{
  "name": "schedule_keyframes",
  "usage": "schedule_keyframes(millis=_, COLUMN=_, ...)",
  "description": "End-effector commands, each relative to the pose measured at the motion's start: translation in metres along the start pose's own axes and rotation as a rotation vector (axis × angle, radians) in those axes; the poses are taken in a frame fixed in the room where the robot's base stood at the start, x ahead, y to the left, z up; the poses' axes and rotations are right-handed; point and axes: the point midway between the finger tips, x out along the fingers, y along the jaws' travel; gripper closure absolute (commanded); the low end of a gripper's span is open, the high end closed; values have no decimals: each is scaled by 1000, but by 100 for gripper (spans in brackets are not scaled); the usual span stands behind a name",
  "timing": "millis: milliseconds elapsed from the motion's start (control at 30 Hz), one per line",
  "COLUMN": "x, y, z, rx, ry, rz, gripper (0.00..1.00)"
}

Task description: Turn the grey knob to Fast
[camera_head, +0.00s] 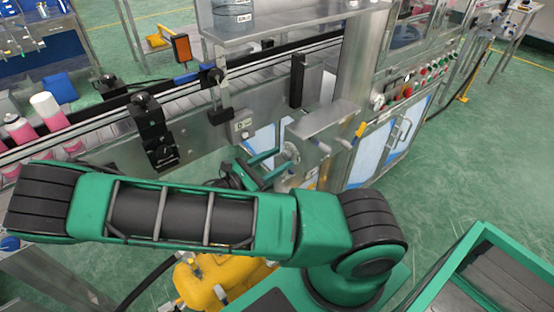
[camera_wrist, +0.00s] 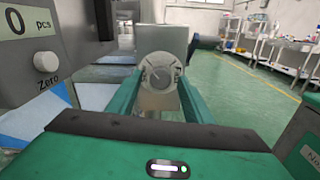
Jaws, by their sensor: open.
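The grey knob (camera_wrist: 160,74) is a round dial facing the wrist camera, on a grey metal housing (camera_wrist: 161,40). In the head view the knob (camera_head: 290,152) sits on the side of the machine, just right of my fingertips. My gripper (camera_wrist: 159,88) is open, with one green finger on each side of the knob. It also shows in the head view (camera_head: 272,163). I cannot tell whether the fingers touch the knob. The dial's lettering and its pointer's setting are too small to read.
A display panel with a pale "Zero" knob (camera_wrist: 46,62) stands close on the left in the wrist view. The conveyor (camera_head: 190,95) carries pink bottles (camera_head: 20,128) at the left. A control panel with several buttons (camera_head: 408,92) is at right. Green floor (camera_head: 455,150) is open on the right.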

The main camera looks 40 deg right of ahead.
Motion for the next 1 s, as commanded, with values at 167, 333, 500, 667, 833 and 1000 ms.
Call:
schedule_keyframes(millis=167, x=11, y=-1, z=0, rx=-1, ry=0, rz=-1, gripper=54)
schedule_keyframes(millis=333, x=12, y=0, z=0, rx=0, ry=1, rz=0, gripper=54)
schedule_keyframes(millis=500, x=12, y=0, z=0, rx=0, ry=1, rz=0, gripper=66)
schedule_keyframes(millis=667, x=12, y=0, z=0, rx=0, ry=1, rz=0, gripper=95)
schedule_keyframes(millis=833, x=10, y=1, z=0, rx=6, ry=2, rz=3, gripper=95)
schedule_keyframes(millis=1000, x=11, y=1, z=0, rx=44, ry=2, rz=2, gripper=95)
